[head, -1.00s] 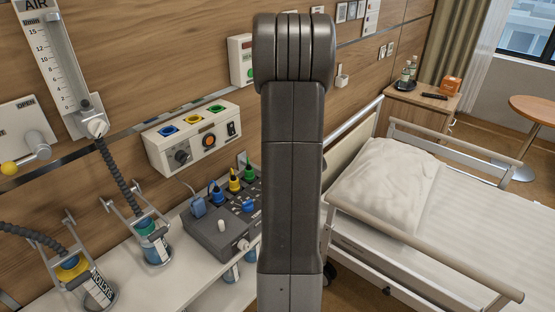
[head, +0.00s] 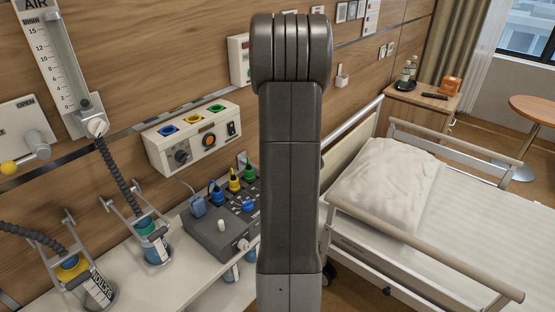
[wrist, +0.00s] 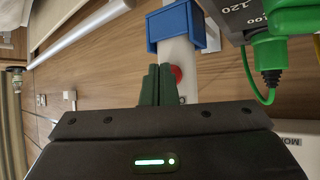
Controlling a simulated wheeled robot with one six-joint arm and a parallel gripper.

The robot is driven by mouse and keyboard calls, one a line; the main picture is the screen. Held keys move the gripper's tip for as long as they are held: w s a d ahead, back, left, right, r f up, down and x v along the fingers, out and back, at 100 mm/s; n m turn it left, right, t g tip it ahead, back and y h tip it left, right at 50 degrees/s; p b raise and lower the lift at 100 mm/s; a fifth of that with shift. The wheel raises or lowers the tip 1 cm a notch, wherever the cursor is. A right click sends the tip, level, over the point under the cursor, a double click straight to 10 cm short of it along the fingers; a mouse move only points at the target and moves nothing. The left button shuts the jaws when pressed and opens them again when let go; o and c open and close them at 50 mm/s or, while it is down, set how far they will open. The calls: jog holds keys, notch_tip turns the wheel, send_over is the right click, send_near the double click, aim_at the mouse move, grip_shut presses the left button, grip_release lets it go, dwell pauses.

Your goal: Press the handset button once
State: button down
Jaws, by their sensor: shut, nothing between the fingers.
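In the wrist view, a white handset (wrist: 177,53) sits in a blue holder (wrist: 173,27) against the wooden wall. Its red button (wrist: 178,74) shows just right of my fingertips and is partly covered by them. My gripper (wrist: 157,68) is shut and empty, its dark green fingers together over the lower part of the handset. I cannot tell whether the fingertips touch the button or stand in front of it. In the head view, my arm fills the middle, and neither the gripper nor the handset can be made out there.
A green plug (wrist: 268,52) with a looping cord hangs right of the handset. In the head view, a grey device (head: 222,228) with coloured plugs stands on the shelf beside my arm. A wall panel (head: 196,137) is above it. A bed (head: 460,215) is on the right.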

jog(key=shift+w+a, duration=0.3)
jog(key=shift+a, duration=0.05)
dwell(0.7)
jog(key=shift+s+d, duration=0.1)
jog(key=shift+d, duration=0.05)
dwell(0.3)
jog(key=shift+s+d, duration=0.45)
jog(key=shift+d, duration=0.1)
jog(key=s+d, duration=0.1)
jog(key=d, duration=0.1)
jog(key=s+d+p, duration=0.1)
jog(key=s+d, duration=0.1)
jog(key=shift+p, duration=0.3)
dwell(0.6)
jog(key=shift+s+d+p, duration=0.35)
jog(key=shift+s+d, duration=0.95)
jog(key=shift+d, duration=0.2)
